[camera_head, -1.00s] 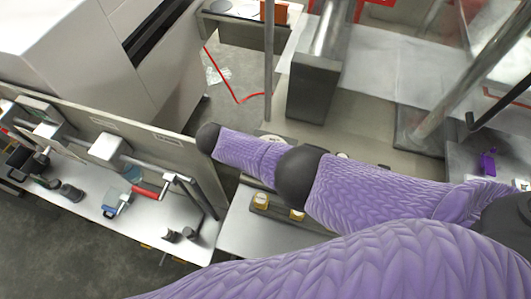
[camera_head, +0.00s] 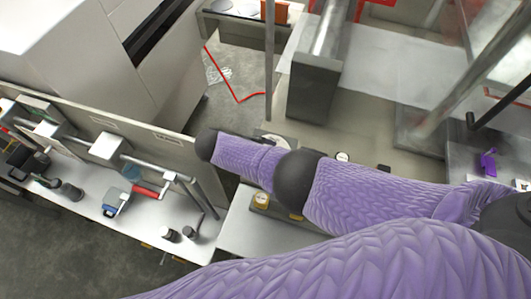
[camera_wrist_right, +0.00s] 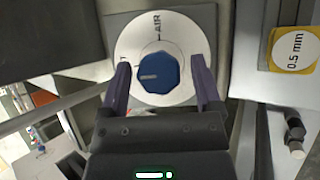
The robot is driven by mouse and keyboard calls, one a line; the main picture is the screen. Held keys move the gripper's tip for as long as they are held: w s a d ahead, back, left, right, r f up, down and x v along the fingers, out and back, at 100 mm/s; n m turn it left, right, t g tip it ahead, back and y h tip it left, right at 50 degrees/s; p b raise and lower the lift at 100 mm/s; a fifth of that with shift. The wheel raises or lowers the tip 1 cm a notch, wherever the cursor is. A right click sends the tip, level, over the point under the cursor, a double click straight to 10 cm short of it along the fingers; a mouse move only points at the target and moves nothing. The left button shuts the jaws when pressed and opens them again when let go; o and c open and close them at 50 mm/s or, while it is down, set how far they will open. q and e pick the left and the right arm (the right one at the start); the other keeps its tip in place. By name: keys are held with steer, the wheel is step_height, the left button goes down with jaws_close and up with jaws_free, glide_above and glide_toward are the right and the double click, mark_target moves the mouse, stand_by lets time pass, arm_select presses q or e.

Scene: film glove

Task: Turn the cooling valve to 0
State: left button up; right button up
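The cooling valve's blue knob (camera_wrist_right: 158,73) sits at the middle of a round white dial (camera_wrist_right: 183,27) in the right wrist view. "AIR" is printed on the dial above the knob, and the knob has a pale mark on its left side. My right gripper (camera_wrist_right: 160,63) is open, with one finger on each side of the knob and a visible gap to it. In the head view my purple right arm covers much of the bench, and its gripper is hidden. My left gripper is not in view.
A yellow-edged "0.5 mm" tag (camera_wrist_right: 294,50) and a dark fitting (camera_wrist_right: 295,133) lie to the right of the dial. A grey block (camera_head: 314,88) stands behind my arm. Bare floor (camera_head: 232,118) shows beyond.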

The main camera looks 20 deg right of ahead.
steer(key=shift+r+p, duration=0.35)
steer(key=shift+r, duration=0.05)
step_height(320, 180, up, 9)
steer(key=p, duration=0.6)
steer(key=shift+r+p, duration=0.2)
steer(key=shift+p, duration=0.2)
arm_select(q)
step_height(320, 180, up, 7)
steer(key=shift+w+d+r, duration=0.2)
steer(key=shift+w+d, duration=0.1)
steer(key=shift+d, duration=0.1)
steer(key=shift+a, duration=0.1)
arm_select(e)
steer(key=shift+f, duration=0.1)
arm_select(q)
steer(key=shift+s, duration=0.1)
